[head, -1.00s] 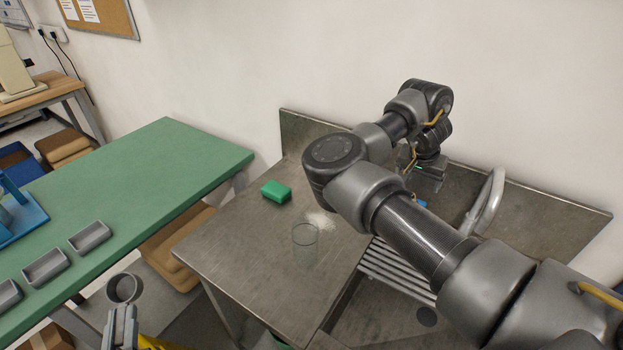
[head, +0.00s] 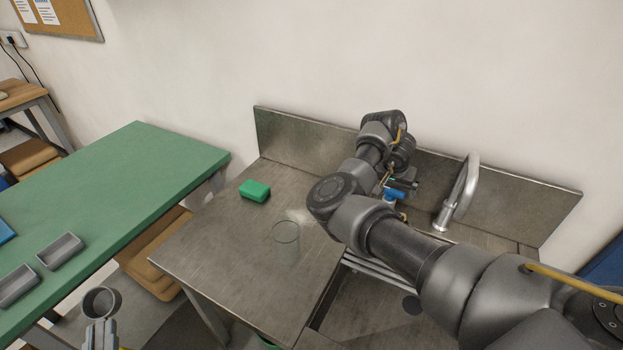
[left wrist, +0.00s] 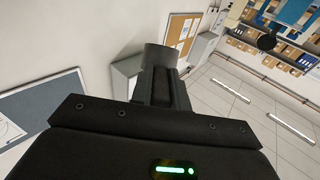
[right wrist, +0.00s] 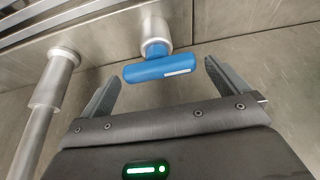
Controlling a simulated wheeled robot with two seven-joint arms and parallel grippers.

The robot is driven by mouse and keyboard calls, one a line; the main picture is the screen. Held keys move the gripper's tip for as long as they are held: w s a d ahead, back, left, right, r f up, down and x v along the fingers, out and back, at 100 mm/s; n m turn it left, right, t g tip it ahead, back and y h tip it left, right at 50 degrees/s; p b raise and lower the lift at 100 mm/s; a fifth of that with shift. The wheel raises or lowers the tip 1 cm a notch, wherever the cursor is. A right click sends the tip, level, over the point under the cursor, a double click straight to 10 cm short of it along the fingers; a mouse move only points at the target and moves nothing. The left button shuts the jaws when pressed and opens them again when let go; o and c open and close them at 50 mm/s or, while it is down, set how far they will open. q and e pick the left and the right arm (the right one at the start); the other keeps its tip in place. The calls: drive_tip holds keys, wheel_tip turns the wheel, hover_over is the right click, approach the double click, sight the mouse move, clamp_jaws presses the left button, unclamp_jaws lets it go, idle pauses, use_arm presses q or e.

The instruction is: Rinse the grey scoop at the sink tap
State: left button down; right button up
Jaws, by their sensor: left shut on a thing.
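The grey scoop (head: 102,301), round and hollow with its opening up, is at the lower left in the head view. My left gripper (head: 101,335) is shut on it below the cup; the scoop also shows dark in the left wrist view (left wrist: 161,55). The sink tap (head: 463,190) has a curved metal spout at the back of the sink. Its blue lever (head: 395,194) stands left of the spout. My right gripper (right wrist: 165,88) is open, its fingers on either side of the blue lever (right wrist: 160,68), which is just ahead of the tips. No clear contact shows.
On the steel counter (head: 225,250) are a green sponge (head: 255,190), a clear glass beaker (head: 286,241) and spilled white powder (head: 299,215). My right arm covers part of the sink. A green table (head: 130,185) with grey trays (head: 60,251) stands left.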

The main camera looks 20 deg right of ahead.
drive_tip(key=c, duration=0.9)
use_arm(q)
wheel_tip(320, 180, up, 8)
drive_tip(key=p, duration=0.8)
use_arm(e)
drive_tip(key=n, duration=0.2)
drive_tip(key=shift+s+r+n+t+y, duration=0.15)
drive_tip(key=shift+r+n+t+y, duration=0.15)
drive_tip(key=shift+y, duration=0.1)
use_arm(q)
drive_tip(key=shift+r+p, duration=0.45)
use_arm(e)
drive_tip(key=shift+f+n, duration=0.2)
drive_tip(key=shift+n, duration=0.1)
drive_tip(key=shift+f, duration=0.15)
drive_tip(key=o, duration=1)
drive_tip(key=shift+c, duration=0.2)
